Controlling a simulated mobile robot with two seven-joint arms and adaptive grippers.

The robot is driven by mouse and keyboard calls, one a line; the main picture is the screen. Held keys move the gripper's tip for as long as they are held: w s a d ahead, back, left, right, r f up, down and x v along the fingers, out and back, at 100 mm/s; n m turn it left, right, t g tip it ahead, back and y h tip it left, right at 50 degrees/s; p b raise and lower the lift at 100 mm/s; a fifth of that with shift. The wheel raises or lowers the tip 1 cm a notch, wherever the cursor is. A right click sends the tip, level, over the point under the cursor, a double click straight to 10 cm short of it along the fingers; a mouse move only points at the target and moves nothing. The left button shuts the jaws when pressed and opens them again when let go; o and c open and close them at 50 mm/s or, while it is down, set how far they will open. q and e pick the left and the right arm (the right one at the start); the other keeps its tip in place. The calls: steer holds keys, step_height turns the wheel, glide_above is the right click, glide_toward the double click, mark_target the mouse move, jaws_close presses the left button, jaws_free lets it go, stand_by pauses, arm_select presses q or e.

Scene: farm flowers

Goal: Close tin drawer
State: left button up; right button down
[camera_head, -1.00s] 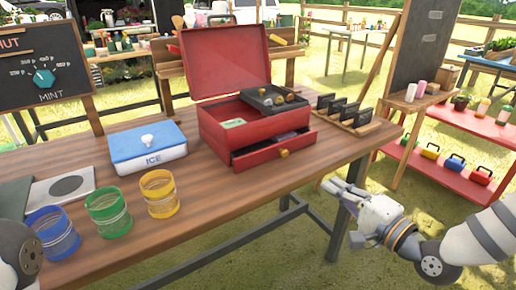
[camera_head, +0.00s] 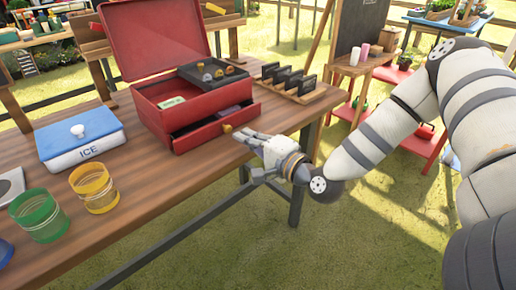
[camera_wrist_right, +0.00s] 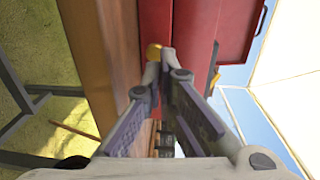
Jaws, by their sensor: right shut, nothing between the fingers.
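The red tin (camera_head: 165,110) stands on the wooden table with its lid up. Its low drawer (camera_head: 199,135) is partly out at the front, with a small gold knob (camera_head: 227,129) on its face. My right gripper (camera_head: 240,136) is shut and empty, its fingertips right by the knob. In the right wrist view the shut fingertips (camera_wrist_right: 159,68) are just short of the gold knob (camera_wrist_right: 153,52) or touching it; I cannot tell which. The red drawer front (camera_wrist_right: 153,22) shows beyond it. My left gripper is not in view.
A blue-and-white ICE box (camera_head: 82,142), a yellow glass (camera_head: 94,188) and a green glass (camera_head: 39,216) stand left of the tin. A wooden rack with dark cards (camera_head: 290,80) stands right of it. The table front (camera_head: 160,185) is clear.

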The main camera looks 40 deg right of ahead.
mark_target(227, 126)
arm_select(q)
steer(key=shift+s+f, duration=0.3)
arm_select(e)
steer(key=shift+w+a, duration=0.1)
steer(key=shift+w, duration=1.85)
steer(key=shift+f, duration=0.1)
steer(key=w, duration=0.1)
steer(key=w+b, duration=0.1)
steer(key=w, duration=0.1)
steer(key=shift+a+f, duration=0.15)
steer(key=shift+f, duration=0.1)
steer(key=shift+w+r, duration=0.2)
steer(key=shift+w, duration=0.05)
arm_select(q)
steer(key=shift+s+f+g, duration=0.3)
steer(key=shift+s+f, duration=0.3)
arm_select(e)
steer(key=shift+r, duration=0.15)
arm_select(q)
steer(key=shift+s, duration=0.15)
arm_select(e)
steer(key=shift+s, duration=0.1)
